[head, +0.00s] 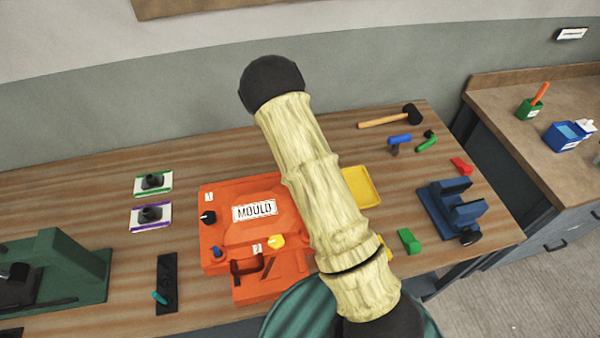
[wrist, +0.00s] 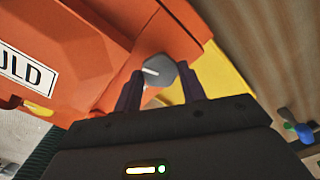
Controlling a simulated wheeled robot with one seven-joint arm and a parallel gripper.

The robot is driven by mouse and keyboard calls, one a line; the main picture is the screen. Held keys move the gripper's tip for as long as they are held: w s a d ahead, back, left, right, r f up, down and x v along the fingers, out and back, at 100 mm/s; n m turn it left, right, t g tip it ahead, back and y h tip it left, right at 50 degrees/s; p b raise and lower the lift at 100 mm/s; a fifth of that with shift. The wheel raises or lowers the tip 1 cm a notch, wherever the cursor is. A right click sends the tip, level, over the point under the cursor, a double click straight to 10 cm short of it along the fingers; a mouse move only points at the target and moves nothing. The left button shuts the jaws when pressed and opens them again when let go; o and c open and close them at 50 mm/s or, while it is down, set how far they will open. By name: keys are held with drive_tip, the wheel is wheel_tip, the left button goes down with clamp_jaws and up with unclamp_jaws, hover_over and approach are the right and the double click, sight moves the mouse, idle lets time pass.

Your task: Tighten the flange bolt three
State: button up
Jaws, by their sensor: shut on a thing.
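The orange mould (head: 240,190) with a MOULD plate lies on the workbench. In the wrist view a grey bolt head (wrist: 157,70) with a white mark sits at a corner of the mould's orange flange (wrist: 130,25). My gripper (wrist: 160,85) has its two dark fingers on either side of this bolt head and is shut on it. No number shows beside it. My arm hides this bolt and my gripper in the head view. A black knob (head: 208,217), a blue knob (head: 217,252) and a yellow knob (head: 277,240) show elsewhere on the mould.
A yellow tray (head: 362,187) lies right of the mould, partly behind my arm. A blue vice (head: 450,205), a green block (head: 409,241) and a mallet (head: 390,118) are farther right. A green machine (head: 70,265) and a black rack (head: 167,285) stand at left.

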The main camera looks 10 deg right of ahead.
drive_tip(key=shift+m+p, duration=0.6)
drive_tip(key=shift+m, duration=0.8)
drive_tip(key=o, duration=1)
drive_tip(key=shift+c, duration=0.2)
wheel_tip(320, 180, up, 17)
drive_tip(key=b, duration=0.3)
drive_tip(key=shift+r, duration=0.2)
